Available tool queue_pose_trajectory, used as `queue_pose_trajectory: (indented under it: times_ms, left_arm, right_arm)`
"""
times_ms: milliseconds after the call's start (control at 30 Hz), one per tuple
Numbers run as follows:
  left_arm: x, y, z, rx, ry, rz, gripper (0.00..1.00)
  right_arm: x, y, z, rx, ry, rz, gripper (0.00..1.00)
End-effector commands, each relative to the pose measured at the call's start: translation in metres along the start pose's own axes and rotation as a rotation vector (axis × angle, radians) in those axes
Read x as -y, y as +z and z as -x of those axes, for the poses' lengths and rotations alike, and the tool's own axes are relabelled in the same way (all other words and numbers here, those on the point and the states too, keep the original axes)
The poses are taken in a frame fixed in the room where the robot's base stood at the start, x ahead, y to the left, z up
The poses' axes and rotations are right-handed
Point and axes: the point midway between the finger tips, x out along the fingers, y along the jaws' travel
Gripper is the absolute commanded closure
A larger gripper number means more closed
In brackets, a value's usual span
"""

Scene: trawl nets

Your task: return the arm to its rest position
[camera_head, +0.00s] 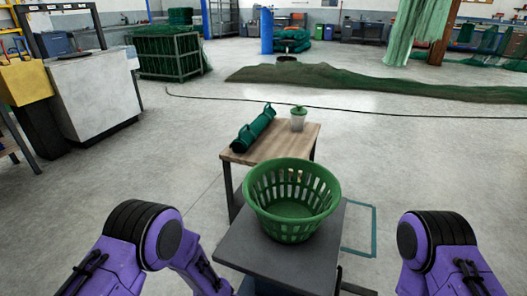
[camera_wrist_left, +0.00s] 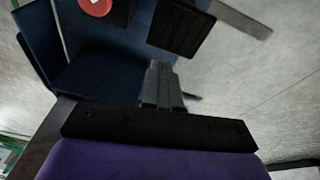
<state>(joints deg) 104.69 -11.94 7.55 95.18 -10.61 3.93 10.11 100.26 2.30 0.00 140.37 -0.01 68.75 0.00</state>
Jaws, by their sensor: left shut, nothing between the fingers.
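My left arm, purple with a black joint, comes in at the lower left of the head view and bends down toward the bottom edge. My left gripper (camera_wrist_left: 160,85) shows in the left wrist view, its grey fingers together with nothing between them. It hangs over dark blue surfaces and touches nothing that I can make out. In the head view the left gripper itself cannot be seen. My right arm's black and purple joint shows at the lower right; its gripper is out of view.
A green basket (camera_head: 292,230) stands on a dark grey stand (camera_head: 323,250) between my arms and looks empty. Behind it, a wooden table (camera_head: 285,146) bears a green roll (camera_head: 253,131) and a clear cup (camera_head: 298,122) with green on top. Floor is clear either side.

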Motion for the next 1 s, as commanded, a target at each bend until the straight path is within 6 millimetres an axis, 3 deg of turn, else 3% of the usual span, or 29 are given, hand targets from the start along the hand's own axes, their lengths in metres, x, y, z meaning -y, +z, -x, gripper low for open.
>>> queue_pose_trajectory:
  times_ms: [167, 300, 433, 567, 600, 1000]
  left_arm:
    - [0.049, 0.081, 0.017, -0.177, -0.066, 0.346, 1.0]
    - [0.094, 0.149, 0.052, -0.251, -0.209, 0.546, 1.0]
    - [0.119, 0.206, 0.086, -0.252, -0.329, 0.659, 1.0]
    - [0.128, 0.265, 0.113, -0.159, -0.409, 0.732, 1.0]
    - [0.126, 0.258, 0.135, -0.163, -0.407, 0.737, 1.0]
    - [0.113, 0.225, 0.271, -0.166, -0.403, 0.732, 1.0]
  right_arm:
    - [0.0, 0.0, 0.0, 0.0, 0.0, 0.0, 0.57]
    - [0.0, 0.0, 0.0, 0.0, 0.0, 0.0, 0.57]
    - [0.0, 0.0, 0.0, 0.0, 0.0, 0.0, 0.57]
    - [0.0, 0.0, 0.0, 0.0, 0.0, 0.0, 0.57]
    - [-0.002, -0.009, 0.023, 0.001, 0.001, 0.0, 0.57]
    - [-0.014, -0.064, 0.154, 0.0, 0.0, 0.0, 0.57]
